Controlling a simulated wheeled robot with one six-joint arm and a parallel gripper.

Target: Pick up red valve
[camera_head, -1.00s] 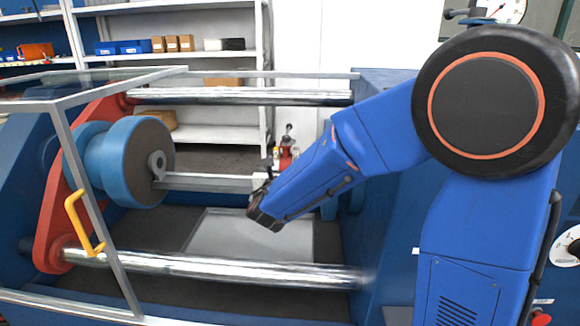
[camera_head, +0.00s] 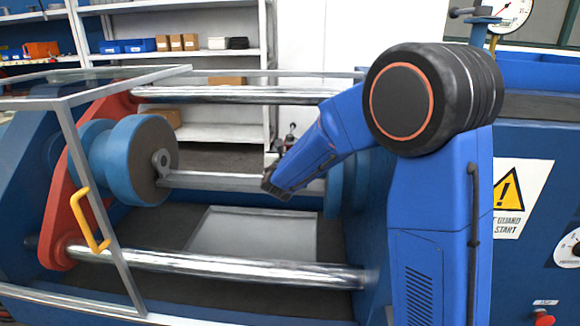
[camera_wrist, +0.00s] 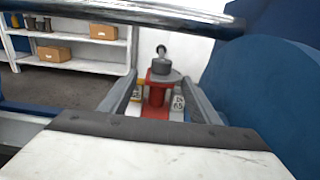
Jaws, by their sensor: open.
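The red valve (camera_wrist: 157,92) stands upright in the wrist view, with a red body, a round grey top and a small dark knob above. In the head view, only its dark upper part (camera_head: 290,138) shows above my forearm, and its red body is hidden. My gripper (camera_wrist: 160,78) is open, with one grey finger on each side of the valve in the wrist view. I cannot tell whether either finger touches it, or how deep it sits between them. The fingers are hidden in the head view.
A shiny rod (camera_wrist: 140,12) crosses above the valve in the wrist view, and a large blue round part (camera_wrist: 265,90) is close on the right. Shelves (camera_wrist: 70,42) with boxes stand behind. In the head view, a lower rod (camera_head: 220,265) runs along the machine's front.

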